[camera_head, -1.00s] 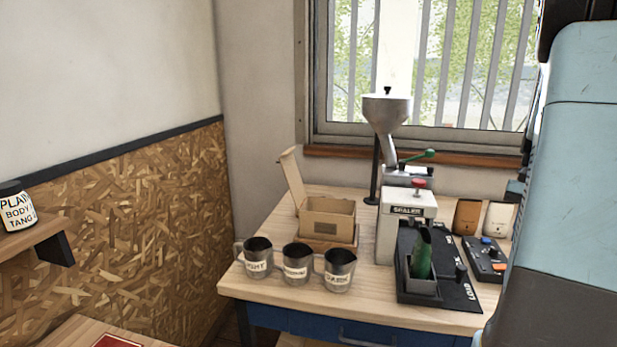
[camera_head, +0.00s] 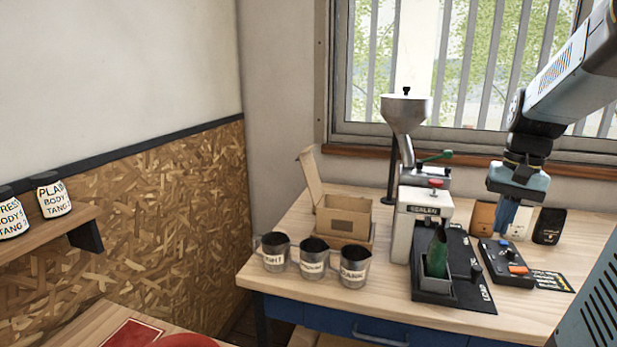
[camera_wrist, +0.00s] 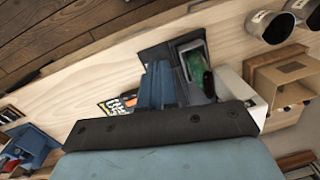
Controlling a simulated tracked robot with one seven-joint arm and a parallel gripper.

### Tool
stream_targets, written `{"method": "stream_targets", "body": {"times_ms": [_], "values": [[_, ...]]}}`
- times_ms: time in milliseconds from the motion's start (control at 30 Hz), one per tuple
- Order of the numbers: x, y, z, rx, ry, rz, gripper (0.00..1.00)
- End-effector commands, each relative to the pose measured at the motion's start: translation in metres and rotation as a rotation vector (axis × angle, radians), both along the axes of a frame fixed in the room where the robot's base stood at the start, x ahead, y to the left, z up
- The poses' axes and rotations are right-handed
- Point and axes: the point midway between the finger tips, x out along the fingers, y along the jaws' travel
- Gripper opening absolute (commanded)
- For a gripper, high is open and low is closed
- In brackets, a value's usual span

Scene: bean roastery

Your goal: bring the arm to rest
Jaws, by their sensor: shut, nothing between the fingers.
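My arm reaches in from the upper right of the head view. My gripper (camera_head: 512,216) points down above the back right of the wooden table (camera_head: 300,220), in front of the standing pouches. Its fingers are together with nothing between them. In the wrist view its blue fingers (camera_wrist: 158,84) show close together, with the table below. They stand apart from the sealer (camera_head: 408,225) and from the green pouch (camera_head: 436,255) held upright in the black tray in front of it. I cannot tell the exact height of the fingertips above the table.
A control box (camera_head: 505,262) lies near my gripper. Labelled jars (camera_head: 53,197) stand on the left shelf. A barred window is behind.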

Motion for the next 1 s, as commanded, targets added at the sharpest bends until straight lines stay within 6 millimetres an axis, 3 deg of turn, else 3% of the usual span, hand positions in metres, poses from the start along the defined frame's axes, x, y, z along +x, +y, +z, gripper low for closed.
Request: {"method": "stream_targets", "body": {"times_ms": [300,600,800,1000], "values": [[-0.033,0.077,0.022,-0.085,-0.209,0.199,0.0],[-0.072,0.133,0.029,-0.161,-0.403,0.369,0.0],[-0.089,0.154,0.027,-0.194,-0.486,0.44,0.0],[-0.094,0.159,0.027,-0.202,-0.509,0.458,0.0]]}}
